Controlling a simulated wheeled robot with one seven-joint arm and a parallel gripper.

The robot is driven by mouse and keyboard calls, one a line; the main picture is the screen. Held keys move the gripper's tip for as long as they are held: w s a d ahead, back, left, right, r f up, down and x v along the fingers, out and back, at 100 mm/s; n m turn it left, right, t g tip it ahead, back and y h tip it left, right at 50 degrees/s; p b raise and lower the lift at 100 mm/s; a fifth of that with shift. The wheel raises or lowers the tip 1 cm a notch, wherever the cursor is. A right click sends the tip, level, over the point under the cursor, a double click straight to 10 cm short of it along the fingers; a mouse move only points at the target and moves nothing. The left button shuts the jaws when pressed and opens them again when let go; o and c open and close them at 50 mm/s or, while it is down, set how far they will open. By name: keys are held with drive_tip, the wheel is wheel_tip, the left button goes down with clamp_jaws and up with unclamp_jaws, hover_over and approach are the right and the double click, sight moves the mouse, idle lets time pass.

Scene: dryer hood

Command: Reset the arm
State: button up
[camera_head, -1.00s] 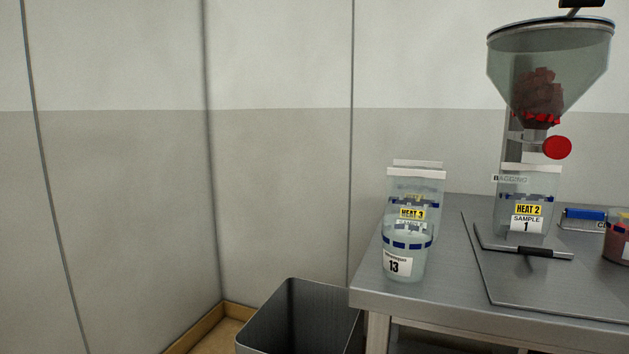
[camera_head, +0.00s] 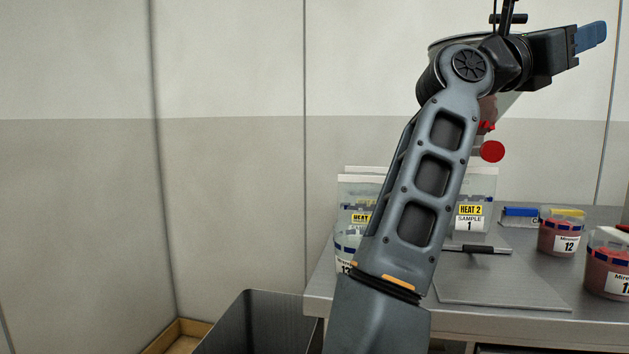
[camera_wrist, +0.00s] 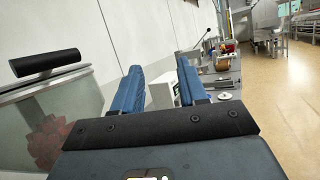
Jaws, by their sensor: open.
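My gripper (camera_head: 590,37) is at the upper right of the head view, raised high above the bench and pointing right. In the wrist view its two blue fingers (camera_wrist: 160,92) stand apart with nothing held between them. My arm rises from the bottom centre of the head view and hides most of the hopper (camera_head: 510,103). The hopper and its black lid handle (camera_wrist: 45,63) show close at the left of the wrist view, beside the gripper, with dark red pieces inside.
A grey bin (camera_head: 260,325) stands left of the bench. Open floor (camera_wrist: 275,100) shows at right.

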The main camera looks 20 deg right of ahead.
drive_tip(key=s+a+f+m+t+y, duration=0.2)
drive_tip(key=a+f+m+t+y, duration=0.4)
drive_tip(key=f+m+t, duration=0.45)
drive_tip(key=s+a+f+m+t+y, duration=0.3)
drive_tip(key=a+f+m+t+y, duration=0.35)
drive_tip(key=f, duration=0.75)
drive_tip(key=s+a+f+m+t+y, duration=0.2)
drive_tip(key=a+f+m+t+y, duration=0.2)
drive_tip(key=a+f+m+t, duration=0.55)
drive_tip(key=s+a+f+n+g+y, duration=0.35)
drive_tip(key=s+f+n, duration=0.25)
drive_tip(key=s+f, duration=0.45)
drive_tip(key=s+a+f+n+g+y, duration=0.25)
drive_tip(key=s+f+n+g, duration=0.45)
drive_tip(key=s, duration=0.7)
wheel_tip(320, 180, up, 12)
drive_tip(key=m+t+p, duration=0.1)
drive_tip(key=t+p, duration=0.1)
drive_tip(key=p, duration=1)
drive_tip(key=shift+a, duration=0.25)
